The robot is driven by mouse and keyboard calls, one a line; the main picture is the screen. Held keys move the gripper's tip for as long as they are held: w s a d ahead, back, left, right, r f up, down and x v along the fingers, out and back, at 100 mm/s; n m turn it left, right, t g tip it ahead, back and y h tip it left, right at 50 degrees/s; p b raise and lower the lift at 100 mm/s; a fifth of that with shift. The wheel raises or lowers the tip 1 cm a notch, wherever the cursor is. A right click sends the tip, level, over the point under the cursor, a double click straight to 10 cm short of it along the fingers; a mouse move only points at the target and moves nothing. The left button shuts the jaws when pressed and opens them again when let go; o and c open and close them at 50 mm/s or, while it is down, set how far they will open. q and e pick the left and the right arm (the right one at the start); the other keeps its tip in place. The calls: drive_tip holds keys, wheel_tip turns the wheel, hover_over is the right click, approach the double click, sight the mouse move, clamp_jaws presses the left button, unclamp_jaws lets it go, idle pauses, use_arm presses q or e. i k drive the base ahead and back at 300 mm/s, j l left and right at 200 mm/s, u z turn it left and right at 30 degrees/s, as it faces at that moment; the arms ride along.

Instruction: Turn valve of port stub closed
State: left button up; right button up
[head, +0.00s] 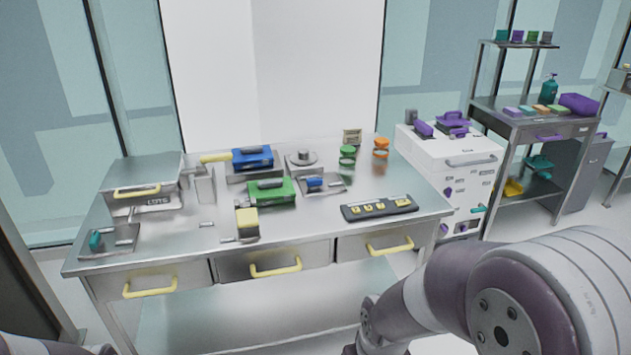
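A grey metal stub (204,187) stands upright on the left half of the steel table in the head view. A yellow lever handle (216,157) sits at its top and points right, roughly level, toward a blue box. This looks like the valve of the port stub, though no label on it can be read. My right arm fills the lower right of the view, and its gripper does not show. Only small parts of my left arm show at the bottom left corner, and its gripper does not show.
The steel table (320,220) has drawers with yellow handles. A blue box (252,157), a green box (270,191) and a yellow-topped block (247,220) stand near the stub. A metal case (144,178) stands left. A black button panel (379,208) lies right.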

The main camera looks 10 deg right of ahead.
sight(313, 184)
drive_tip(key=i+l+z, duration=0.1)
drive_tip(key=i+l, duration=0.25)
drive_tip(key=i+l+z, duration=0.1)
drive_tip(key=i+l, duration=0.25)
drive_tip(key=i, duration=0.15)
drive_tip(key=i+l+z, duration=0.1)
drive_tip(key=i+l, duration=0.2)
drive_tip(key=i+l+z, duration=0.1)
drive_tip(key=i+l, duration=0.15)
drive_tip(key=i, duration=0.3)
drive_tip(key=i+l+z, duration=0.1)
drive_tip(key=i+l, duration=0.15)
drive_tip(key=i, duration=0.2)
